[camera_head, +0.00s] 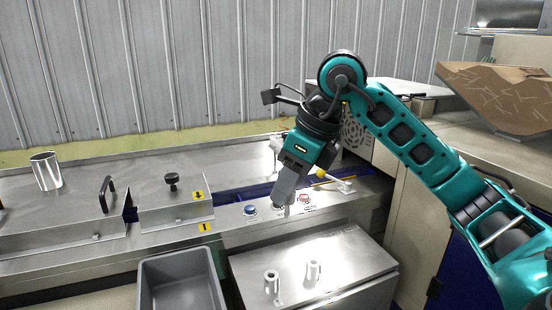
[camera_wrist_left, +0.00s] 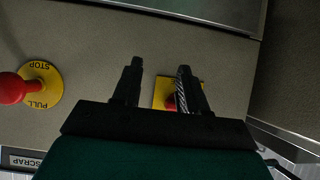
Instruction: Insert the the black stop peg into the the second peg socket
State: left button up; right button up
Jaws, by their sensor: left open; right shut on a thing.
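My right gripper (camera_head: 279,203) points down over the button panel in the head view. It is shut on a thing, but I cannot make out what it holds. No black stop peg can be told for certain. Two upright metal cylinders, a left one (camera_head: 271,281) and a right one (camera_head: 313,271), stand on the steel box top and look like the peg sockets. The gripper is above and behind them, apart from both. My left gripper (camera_wrist_left: 160,80) is open in the left wrist view, with a yellow plate (camera_wrist_left: 160,94) and red knob behind its fingers.
A grey bin (camera_head: 180,282) stands left of the steel box (camera_head: 350,258). A blue button (camera_head: 250,210) and a red button (camera_head: 304,198) are close to the right gripper. A black knob (camera_head: 171,182), a handle (camera_head: 106,194) and a metal cup (camera_head: 46,171) are farther left.

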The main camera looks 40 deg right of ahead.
pick_arm(q)
jog(key=shift+s+a+r+p, duration=0.35)
jog(key=shift+a+r+p, duration=0.35)
jog(key=shift+p, duration=0.5)
pick_arm(e)
jog(key=s+d+f, duration=0.2)
jog(key=d+f, duration=0.2)
jog(key=d, duration=0.1)
jog(key=shift+s+d+f, duration=0.15)
jog(key=shift+f, duration=0.1)
pick_arm(q)
jog(key=shift+d, duration=0.2)
